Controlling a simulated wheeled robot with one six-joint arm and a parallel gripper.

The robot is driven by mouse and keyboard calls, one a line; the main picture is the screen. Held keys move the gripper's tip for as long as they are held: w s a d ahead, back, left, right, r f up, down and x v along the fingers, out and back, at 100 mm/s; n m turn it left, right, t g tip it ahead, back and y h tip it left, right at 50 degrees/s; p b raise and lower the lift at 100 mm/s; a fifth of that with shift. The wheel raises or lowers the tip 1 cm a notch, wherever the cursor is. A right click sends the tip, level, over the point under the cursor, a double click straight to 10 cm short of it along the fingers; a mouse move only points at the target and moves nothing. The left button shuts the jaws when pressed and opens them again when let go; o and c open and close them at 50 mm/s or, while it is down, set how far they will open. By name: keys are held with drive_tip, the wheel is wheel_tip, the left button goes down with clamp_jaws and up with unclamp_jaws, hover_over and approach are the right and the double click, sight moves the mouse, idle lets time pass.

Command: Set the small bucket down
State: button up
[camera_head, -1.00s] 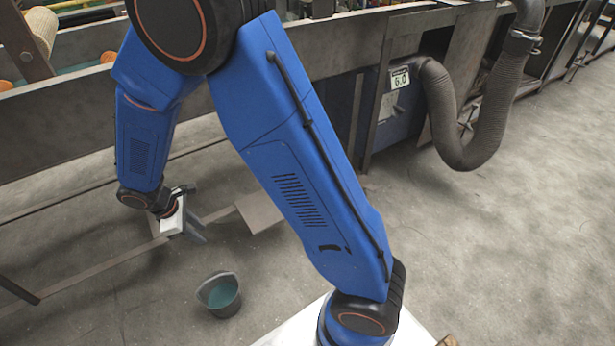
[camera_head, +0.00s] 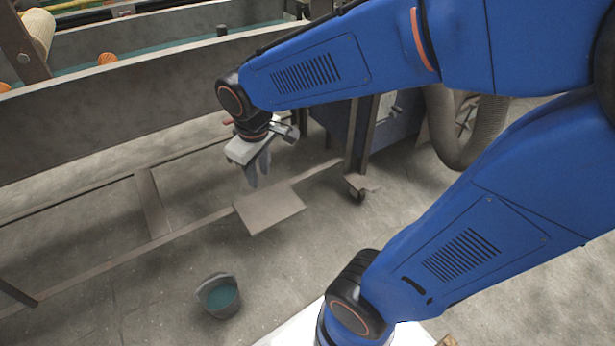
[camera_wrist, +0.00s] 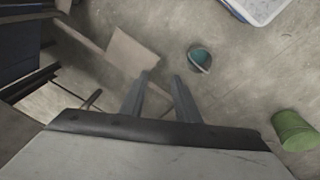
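The small bucket (camera_head: 223,313) is dark grey with teal inside. It stands upright on the concrete floor at the lower left of the head view, and its handle lies against the rim. It also shows above and right of the fingers in the wrist view (camera_wrist: 199,57). My gripper (camera_head: 253,181) hangs above the floor near the machine, up and to the right of the bucket in the head view, well apart from it. Its two fingers are spread with a gap between them in the wrist view (camera_wrist: 163,77), and nothing is between them.
A flat grey-brown plate (camera_head: 269,208) lies low by the machine's lower rail (camera_head: 100,262). The long machine wall (camera_head: 90,130) runs behind my gripper. A green cylinder (camera_wrist: 294,131) shows at the wrist view's right edge. Floor around the bucket is clear.

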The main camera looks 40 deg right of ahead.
drive_tip(key=s+d+r+m+t, duration=0.1)
drive_tip(key=s+d+r+m, duration=0.1)
drive_tip(key=s, duration=0.4)
drive_tip(key=s+d+r+m+t, duration=0.1)
drive_tip(key=s+d+r+m, duration=0.2)
drive_tip(key=s, duration=0.3)
drive_tip(key=shift+s+d+y, duration=0.3)
